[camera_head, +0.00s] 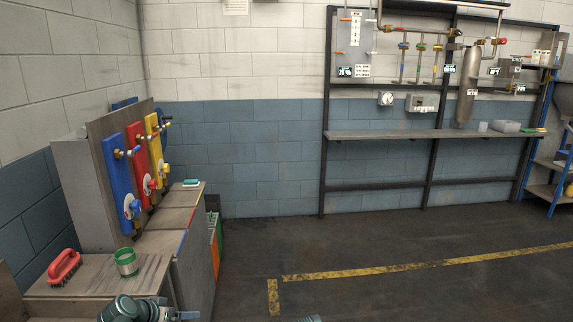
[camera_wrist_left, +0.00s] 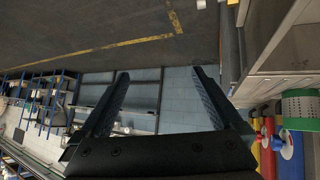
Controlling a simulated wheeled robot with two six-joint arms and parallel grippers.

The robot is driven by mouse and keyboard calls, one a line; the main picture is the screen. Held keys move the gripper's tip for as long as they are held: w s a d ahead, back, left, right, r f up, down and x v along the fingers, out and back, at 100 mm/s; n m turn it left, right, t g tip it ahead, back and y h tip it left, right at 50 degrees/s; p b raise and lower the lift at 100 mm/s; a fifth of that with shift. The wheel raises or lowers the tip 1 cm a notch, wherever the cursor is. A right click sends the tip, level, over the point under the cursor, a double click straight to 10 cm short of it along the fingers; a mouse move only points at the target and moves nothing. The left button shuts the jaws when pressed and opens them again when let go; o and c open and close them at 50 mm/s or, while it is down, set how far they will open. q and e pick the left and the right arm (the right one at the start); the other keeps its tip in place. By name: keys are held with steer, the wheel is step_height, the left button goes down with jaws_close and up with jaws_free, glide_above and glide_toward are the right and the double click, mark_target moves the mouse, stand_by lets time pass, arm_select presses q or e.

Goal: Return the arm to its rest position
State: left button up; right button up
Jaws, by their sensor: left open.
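My left gripper (camera_wrist_left: 159,72) shows in the left wrist view with its two dark fingers spread wide apart. Nothing is between the fingers; floor and blue wall show through the gap. A teal and grey part of my arm (camera_head: 130,309) shows at the bottom left of the head view, in front of the bench. The left gripper's fingers cannot be made out in the head view. My right gripper is in neither view.
A green-rimmed cup (camera_head: 126,261) and a red brush (camera_head: 64,268) stand on the bench (camera_head: 85,288) at left. Blue, red and yellow valve panels (camera_head: 140,165) rise behind. A pipework rack (camera_head: 420,136) stands at the back wall. The middle floor is clear.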

arm_select(q)
steer(key=s+d+f+m+g+p, duration=0.1)
steer(key=s+d+g, duration=0.2)
steer(key=d, duration=0.5)
steer(key=s+d+f+m+g+p, duration=0.1)
steer(key=s+d+g, duration=0.15)
steer(key=d, duration=0.45)
steer(key=s+d+r+g+y+p, duration=0.1)
steer(key=s+d+g+y+p, duration=0.2)
steer(key=s+d, duration=0.6)
steer(key=s+y, duration=0.1)
steer(key=s, duration=0.2)
steer(key=shift+s+d+r+y, duration=0.2)
steer(key=shift+d+r+y, duration=0.05)
steer(key=shift+d+y, duration=0.15)
steer(key=shift+g, duration=0.25)
